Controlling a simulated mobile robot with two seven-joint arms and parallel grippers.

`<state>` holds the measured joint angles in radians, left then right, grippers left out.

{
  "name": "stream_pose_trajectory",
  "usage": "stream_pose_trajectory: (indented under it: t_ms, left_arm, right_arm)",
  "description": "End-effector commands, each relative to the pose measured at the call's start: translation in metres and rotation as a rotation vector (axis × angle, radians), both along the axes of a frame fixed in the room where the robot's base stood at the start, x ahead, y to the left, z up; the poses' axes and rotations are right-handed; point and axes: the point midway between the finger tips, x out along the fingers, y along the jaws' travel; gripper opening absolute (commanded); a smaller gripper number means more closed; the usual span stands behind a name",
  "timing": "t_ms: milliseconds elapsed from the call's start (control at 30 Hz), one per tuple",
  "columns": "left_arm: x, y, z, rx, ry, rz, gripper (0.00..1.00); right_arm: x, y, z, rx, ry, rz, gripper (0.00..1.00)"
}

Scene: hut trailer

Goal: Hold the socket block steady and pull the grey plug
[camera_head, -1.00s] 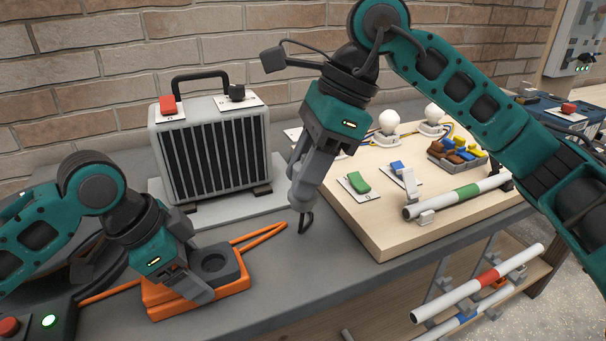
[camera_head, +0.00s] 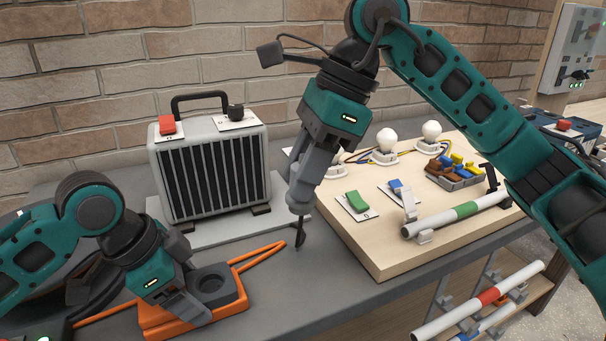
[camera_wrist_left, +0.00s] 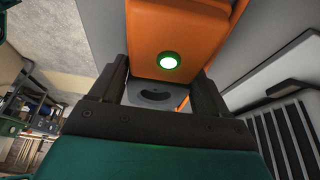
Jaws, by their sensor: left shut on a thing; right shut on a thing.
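The orange socket block (camera_head: 158,319) lies on the grey bench with a round dark grey socket (camera_head: 212,284) on top, with nothing in it. My left gripper (camera_head: 196,309) is shut on the block. The left wrist view shows its two dark fingers on either side of the block (camera_wrist_left: 180,25), with a lit green lamp (camera_wrist_left: 169,62) and the socket's curved recess. My right gripper (camera_head: 300,192) is shut on the grey plug (camera_head: 298,207), up and right of the block and apart from it. A short black cord hangs below the plug. The fingers partly hide the plug.
A grey heater (camera_head: 213,178) with a black handle stands behind the block. A wooden board (camera_head: 385,250) with lamps, switches and a white tube is at the right. An orange cable (camera_head: 262,255) runs on the bench. The bench's front edge is near.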

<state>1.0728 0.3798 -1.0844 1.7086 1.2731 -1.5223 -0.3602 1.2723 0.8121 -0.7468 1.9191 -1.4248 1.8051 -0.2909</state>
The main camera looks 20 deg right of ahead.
Motion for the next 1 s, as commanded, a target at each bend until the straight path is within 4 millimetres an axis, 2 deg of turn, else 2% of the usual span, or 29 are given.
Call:
stream_pose_trajectory:
  t_ms: [700,1000]
  left_arm:
    - [0.000,0.000,0.000,-0.001,0.000,0.000,0.34]
    - [0.000,0.000,0.000,-0.001,0.000,0.000,0.34]
  right_arm:
    - [0.000,0.000,0.022,0.002,-0.001,0.000,0.00]
    - [0.000,0.000,0.025,0.001,-0.001,0.000,0.00]
